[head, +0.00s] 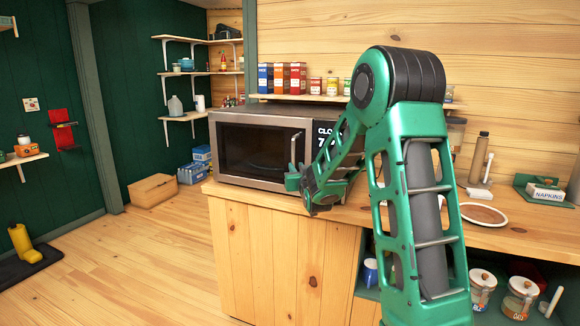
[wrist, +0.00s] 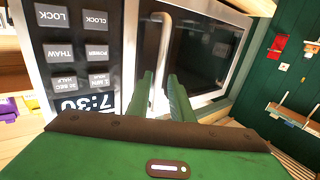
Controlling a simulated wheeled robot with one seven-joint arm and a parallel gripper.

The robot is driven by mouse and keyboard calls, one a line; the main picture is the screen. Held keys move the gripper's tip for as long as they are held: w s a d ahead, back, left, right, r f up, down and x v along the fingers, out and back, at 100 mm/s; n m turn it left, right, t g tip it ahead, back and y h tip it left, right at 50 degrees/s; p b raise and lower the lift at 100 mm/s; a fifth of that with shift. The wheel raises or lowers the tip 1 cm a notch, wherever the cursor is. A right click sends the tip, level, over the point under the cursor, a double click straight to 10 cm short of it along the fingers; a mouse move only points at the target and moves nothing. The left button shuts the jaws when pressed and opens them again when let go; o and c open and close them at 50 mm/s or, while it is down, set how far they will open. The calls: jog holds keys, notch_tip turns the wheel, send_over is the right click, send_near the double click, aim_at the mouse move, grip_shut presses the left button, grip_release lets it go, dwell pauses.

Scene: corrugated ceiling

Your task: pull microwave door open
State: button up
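The microwave (head: 262,146) stands on the wooden counter, a steel-framed box with a dark window. Its door (wrist: 205,55) looks shut, flush with the keypad panel (wrist: 80,50). The vertical metal handle (wrist: 163,40) is at the door's right edge in the head view, where it shows only partly (head: 294,150). My gripper (wrist: 160,76) is in front of the handle, with its two green fingers apart, one on each side of the bar's lower part. Gaps seem to show between fingers and bar; contact cannot be told. In the head view my gripper (head: 294,178) is partly hidden by its own wrist.
The counter (head: 270,196) runs to the right, with a plate (head: 483,213) and a napkin box (head: 546,192) on it. A shelf (head: 300,98) with boxes and jars is above the microwave.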

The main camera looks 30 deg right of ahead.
aim_at(293, 162)
jog(key=x, duration=0.6)
jog(key=shift+w+d, duration=0.1)
jog(key=shift+w, duration=0.3)
jog(key=shift+c, duration=0.3)
